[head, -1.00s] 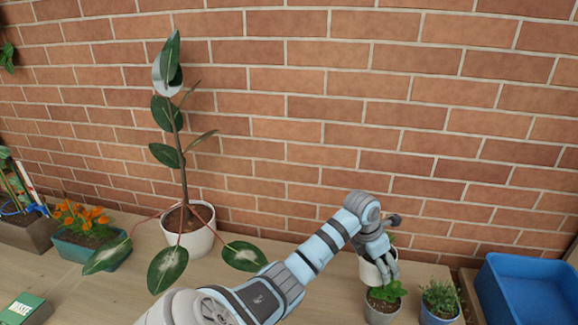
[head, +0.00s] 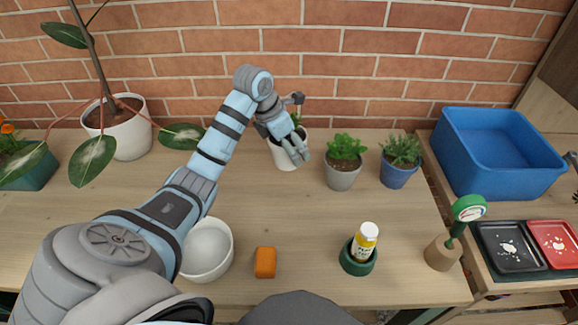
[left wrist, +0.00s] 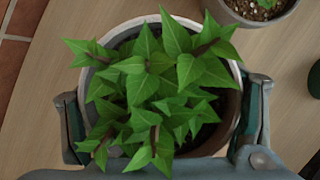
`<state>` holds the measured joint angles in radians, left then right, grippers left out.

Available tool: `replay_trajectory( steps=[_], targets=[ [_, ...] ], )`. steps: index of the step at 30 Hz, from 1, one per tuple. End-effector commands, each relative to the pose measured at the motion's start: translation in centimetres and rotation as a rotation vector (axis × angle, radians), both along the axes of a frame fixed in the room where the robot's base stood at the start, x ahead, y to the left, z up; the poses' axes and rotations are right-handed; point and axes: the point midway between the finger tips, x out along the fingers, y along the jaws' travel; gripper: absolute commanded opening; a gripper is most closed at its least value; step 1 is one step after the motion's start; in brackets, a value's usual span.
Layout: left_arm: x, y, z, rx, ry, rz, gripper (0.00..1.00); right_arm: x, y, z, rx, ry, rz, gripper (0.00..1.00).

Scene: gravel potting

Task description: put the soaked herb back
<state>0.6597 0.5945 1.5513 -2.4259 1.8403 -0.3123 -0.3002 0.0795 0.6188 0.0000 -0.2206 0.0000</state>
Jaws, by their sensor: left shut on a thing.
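My left gripper (head: 297,153) is shut on a white pot (head: 283,157) at the back of the table, near the brick wall. The pot holds a leafy green herb, mostly hidden by the gripper in the head view. In the left wrist view the herb (left wrist: 165,85) fills the pot, and the gripper fingers (left wrist: 160,122) lie on both sides of the rim. The pot looks upright; I cannot tell if its base touches the table. A grey pot with a green herb (head: 343,172) and a blue pot with a fine-leaved herb (head: 398,174) stand to its right.
A large plant in a white pot (head: 128,135) stands left. A white bowl (head: 222,262), orange block (head: 265,262), bottle (head: 365,243) in a green holder and green-headed gauge (head: 468,208) are nearer. A blue tub (head: 500,150) stands right. The middle table is clear.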

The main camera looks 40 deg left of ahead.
Motion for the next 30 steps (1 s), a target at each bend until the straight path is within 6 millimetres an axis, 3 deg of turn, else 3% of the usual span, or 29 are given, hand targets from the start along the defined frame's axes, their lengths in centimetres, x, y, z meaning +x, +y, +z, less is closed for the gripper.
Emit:
replay_trajectory(
  steps=[10, 20, 21, 24, 30],
  targets=[
    [0.0, 0.0, -5.7, 0.000, -0.001, -0.001, 0.33, 0.0, 0.0, -0.8, 0.000, -0.001, 0.000, 0.41],
    [0.0, 0.0, -6.1, 0.001, -0.002, -0.001, 0.33, 0.1, 0.0, -0.9, 0.000, -0.002, 0.000, 0.41],
    [0.0, 0.0, -6.1, 0.001, -0.001, 0.000, 0.84, 0.1, 0.0, -0.8, 0.000, -0.002, 0.000, 0.41],
    [0.0, 0.0, -6.1, 0.001, -0.001, 0.000, 1.00, 0.1, 0.0, -0.8, 0.000, -0.002, 0.000, 0.41],
    [0.0, 0.0, -6.1, 0.001, -0.001, 0.000, 1.00, 0.1, 0.0, -0.8, 0.000, -0.002, 0.000, 0.41]
  ],
)
